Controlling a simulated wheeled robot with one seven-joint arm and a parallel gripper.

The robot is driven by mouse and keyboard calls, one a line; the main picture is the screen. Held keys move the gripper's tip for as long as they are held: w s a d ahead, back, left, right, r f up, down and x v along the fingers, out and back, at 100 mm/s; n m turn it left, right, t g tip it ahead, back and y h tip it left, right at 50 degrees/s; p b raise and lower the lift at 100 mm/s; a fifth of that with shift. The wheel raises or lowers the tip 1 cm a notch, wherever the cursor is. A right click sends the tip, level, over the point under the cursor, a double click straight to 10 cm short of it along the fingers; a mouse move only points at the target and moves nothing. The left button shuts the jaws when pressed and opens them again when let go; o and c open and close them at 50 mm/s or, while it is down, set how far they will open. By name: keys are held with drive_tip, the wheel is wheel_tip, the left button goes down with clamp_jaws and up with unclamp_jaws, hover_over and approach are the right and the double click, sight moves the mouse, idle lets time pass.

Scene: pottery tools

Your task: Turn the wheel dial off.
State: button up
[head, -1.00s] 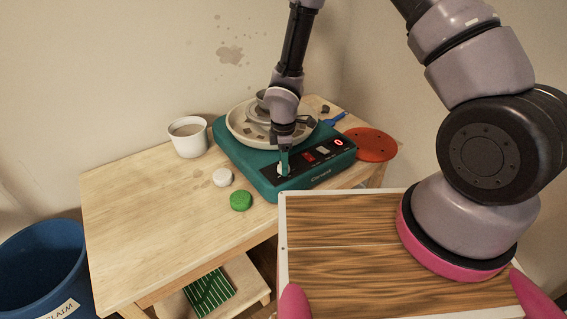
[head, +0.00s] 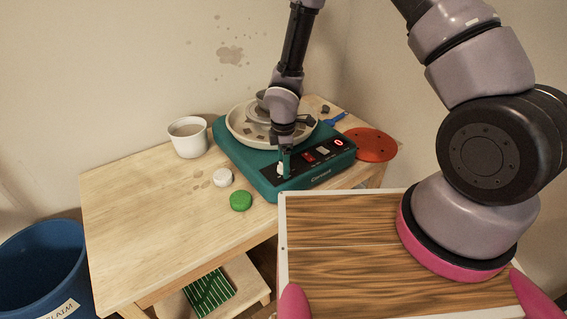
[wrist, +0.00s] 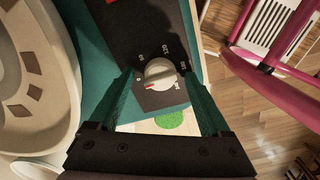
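The wheel dial (wrist: 160,74) is a pale round knob with a red mark on its lower-left side, set on the black panel (wrist: 152,33) among printed numbers. In the head view, the dial (head: 280,170) is at the left end of the teal pottery wheel's (head: 262,186) control panel, partly hidden by my gripper (head: 286,163). In the wrist view, my gripper's (wrist: 159,80) teal fingers stand on either side of the dial, with a visible gap on each side. My gripper looks open. The red-digit display (head: 339,142) seems to read 0.
A white cup (head: 188,137), a white lump (head: 223,177) and a green round piece (head: 240,201) sit on the wooden table (head: 150,220). A red disc (head: 370,144) lies right of the wheel. A blue bucket (head: 40,265) stands at left. The table's left part is clear.

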wheel_tip(320, 180, up, 11)
idle(0.5)
drive_tip(key=shift+f, duration=0.1)
drive_tip(key=d+r+m+t, duration=0.2)
drive_tip(key=d+r+m, duration=0.5)
drive_tip(key=r, duration=0.5)
drive_tip(key=d+r+m+t, duration=0.1)
drive_tip(key=d+r+m, duration=0.4)
drive_tip(key=d+r, duration=0.5)
drive_tip(key=s+d+r+m+t+y, duration=0.1)
drive_tip(key=s+d+r+m+t, duration=0.1)
drive_tip(key=s+r+m, duration=0.4)
drive_tip(key=s+d+r+m+t+y, duration=0.1)
drive_tip(key=s+d+r+m, duration=0.3)
drive_tip(key=r, duration=0.5)
drive_tip(key=s+m+t, duration=0.1)
drive_tip(key=s+m, duration=0.1)
drive_tip(key=s, duration=0.1)
drive_tip(key=shift+r, duration=0.4)
